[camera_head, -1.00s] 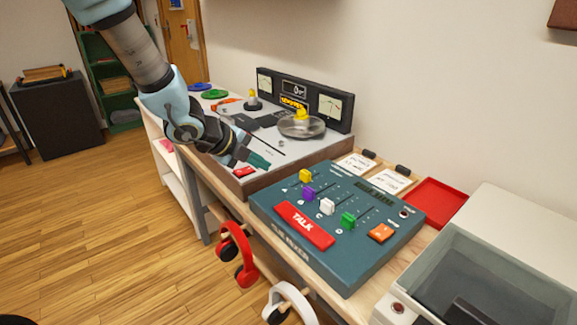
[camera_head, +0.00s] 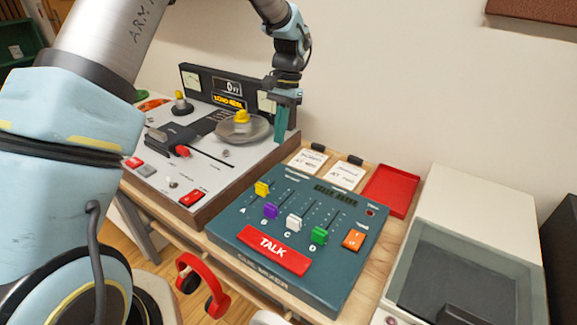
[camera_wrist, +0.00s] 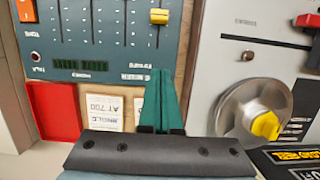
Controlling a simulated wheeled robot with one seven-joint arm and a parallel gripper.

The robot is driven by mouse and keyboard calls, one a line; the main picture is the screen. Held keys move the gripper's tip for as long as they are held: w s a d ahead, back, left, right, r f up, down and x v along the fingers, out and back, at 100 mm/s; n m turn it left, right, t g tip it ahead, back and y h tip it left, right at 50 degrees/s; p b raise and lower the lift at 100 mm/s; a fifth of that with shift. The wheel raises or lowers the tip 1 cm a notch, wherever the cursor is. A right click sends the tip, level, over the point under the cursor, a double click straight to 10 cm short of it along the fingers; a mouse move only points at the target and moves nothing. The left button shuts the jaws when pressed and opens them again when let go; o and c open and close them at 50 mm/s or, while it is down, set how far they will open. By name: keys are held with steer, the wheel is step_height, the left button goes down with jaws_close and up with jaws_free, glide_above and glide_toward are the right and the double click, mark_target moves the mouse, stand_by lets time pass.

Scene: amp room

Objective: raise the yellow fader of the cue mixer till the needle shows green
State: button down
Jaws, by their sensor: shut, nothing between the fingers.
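The cue mixer (camera_head: 230,232) is a blue-teal console on the bench.
Purple (camera_head: 270,211), white (camera_head: 293,222) and green (camera_head: 319,235) faders stand beside the yellow one. A red TALK bar (camera_head: 268,251) lies in front. The tape machine (camera_head: 215,180) with a round reel (camera_head: 258,130) is left. Cards (camera_head: 308,160) and a red tray (camera_head: 391,190) lie behind the mixer.

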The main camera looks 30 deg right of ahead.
mark_target(262, 189)
steer(key=p+x, duration=0.1)
steer(key=x, duration=0.2)
steer(key=p+x, duration=0.1)
steer(key=x, duration=0.4)
steer(key=shift+s+d+f+p, duration=0.1)
steer(key=shift+s+f+p, duration=0.25)
steer(key=shift+s+p, duration=0.05)
steer(key=a, duration=0.1)
steer(key=s+a+p, duration=0.1)
steer(key=a, duration=0.1)
steer(key=shift+s+f+p, duration=0.2)
steer(key=shift+f+p, duration=0.1)
steer(key=shift+p, duration=0.1)
steer(key=shift+s+a+f, duration=0.2)
steer(key=shift+s+a, duration=0.05)
steer(key=shift+a, duration=0.15)
